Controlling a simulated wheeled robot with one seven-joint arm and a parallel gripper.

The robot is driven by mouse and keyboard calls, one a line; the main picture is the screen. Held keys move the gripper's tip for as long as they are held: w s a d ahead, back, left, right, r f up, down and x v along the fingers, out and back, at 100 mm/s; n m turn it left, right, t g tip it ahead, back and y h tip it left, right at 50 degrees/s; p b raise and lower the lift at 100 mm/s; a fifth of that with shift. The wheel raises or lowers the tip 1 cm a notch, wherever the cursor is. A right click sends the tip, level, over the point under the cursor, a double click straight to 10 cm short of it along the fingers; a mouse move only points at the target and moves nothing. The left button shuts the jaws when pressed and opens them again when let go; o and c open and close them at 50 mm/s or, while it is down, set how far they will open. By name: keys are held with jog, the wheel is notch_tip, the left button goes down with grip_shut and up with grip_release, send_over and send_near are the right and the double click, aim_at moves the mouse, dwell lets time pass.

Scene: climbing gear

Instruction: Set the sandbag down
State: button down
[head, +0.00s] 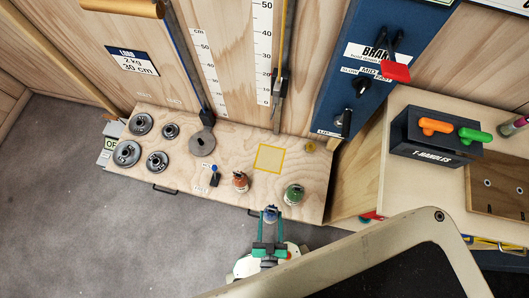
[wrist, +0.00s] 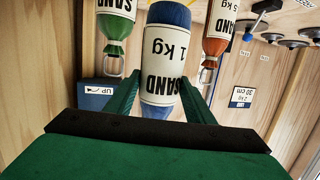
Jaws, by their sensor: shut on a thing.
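My gripper (head: 270,232) is shut on the blue sandbag (head: 270,213), at the front edge of the wooden bench. In the wrist view the blue sandbag (wrist: 165,62), with a cream label reading SAND 1 kg, sits between the two green fingers (wrist: 162,100). Whether its base touches anything cannot be told. A green sandbag (head: 293,195) stands on the bench just right of and behind it, and an orange-red sandbag (head: 240,182) stands to the left. A yellow-outlined square (head: 270,158) on the bench top is empty, farther back.
Several grey disc weights (head: 127,153) sit at the bench's left end. A hanging disc (head: 203,140) and a small dark item (head: 214,180) lie between. A black T-handles block (head: 436,140) stands on the right cabinet. Ruled strips (head: 263,50) rise on the back wall.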

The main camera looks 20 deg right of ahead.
jog(key=w+d+f, duration=0.3)
jog(key=w+f, duration=0.9)
jog(key=w, duration=0.1)
jog(key=shift+w+d+f, duration=0.25)
jog(key=shift+d+f, duration=0.1)
jog(key=shift+f, duration=0.05)
dwell(0.5)
jog(key=c, duration=0.8)
grip_release()
jog(key=shift+s+f, duration=0.1)
jog(key=shift+f, duration=0.1)
jog(key=shift+c, duration=0.2)
